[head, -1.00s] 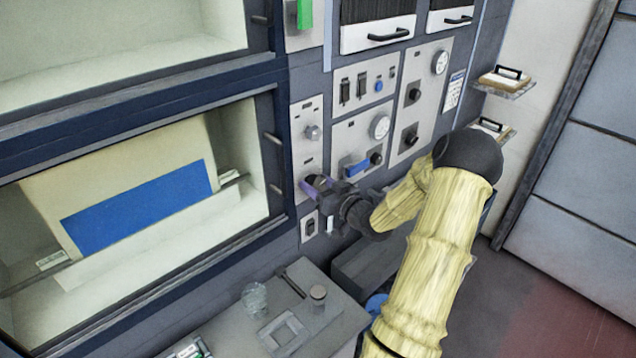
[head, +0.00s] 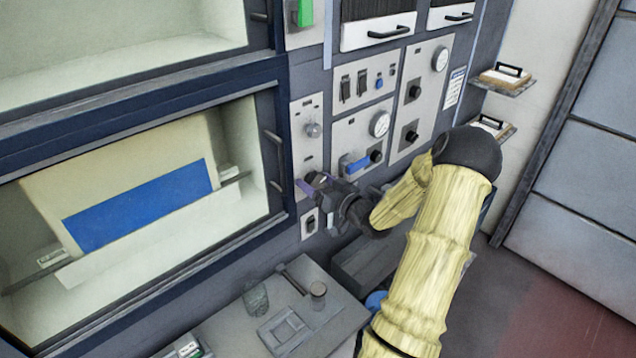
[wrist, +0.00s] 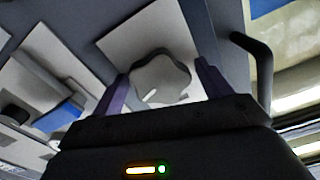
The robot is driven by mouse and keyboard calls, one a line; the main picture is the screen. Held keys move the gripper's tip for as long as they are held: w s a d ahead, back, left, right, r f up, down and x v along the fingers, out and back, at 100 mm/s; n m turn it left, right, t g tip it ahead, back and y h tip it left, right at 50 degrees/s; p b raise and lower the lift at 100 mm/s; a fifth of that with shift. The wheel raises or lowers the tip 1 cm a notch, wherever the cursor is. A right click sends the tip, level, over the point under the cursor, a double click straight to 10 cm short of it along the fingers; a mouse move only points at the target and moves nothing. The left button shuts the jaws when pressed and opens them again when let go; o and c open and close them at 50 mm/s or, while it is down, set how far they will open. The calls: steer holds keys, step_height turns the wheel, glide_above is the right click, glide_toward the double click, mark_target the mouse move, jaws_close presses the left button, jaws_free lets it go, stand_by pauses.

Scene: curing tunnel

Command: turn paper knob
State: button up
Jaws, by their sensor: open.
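A pale grey lobed knob (wrist: 162,76) sits on a light panel in the wrist view, with a small white mark near its lower edge. I cannot read a label to confirm that it is the paper knob. My gripper (head: 308,184) is at the lower part of the narrow light panel (head: 299,160) beside the oven window. Its two purple fingers stand on either side of the knob, open; whether they touch it I cannot tell. In the head view the gripper mostly hides this knob. Another round knob (head: 312,130) is higher on the same panel.
A blue lever (head: 357,165) and a dial (head: 380,124) are on the panel just right of my gripper. A switch (head: 310,223) is below it. The oven door handle (head: 274,160) is close on the left. A bench (head: 235,335) with small items stands below.

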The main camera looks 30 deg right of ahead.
steer(key=shift+s+d+b, duration=0.2)
steer(key=shift+s+b, duration=0.1)
steer(key=shift+s, duration=0.25)
steer(key=s+d+b, duration=0.2)
steer(key=s+b, duration=0.2)
steer(key=s, duration=1.2)
steer(key=shift+b, duration=0.35)
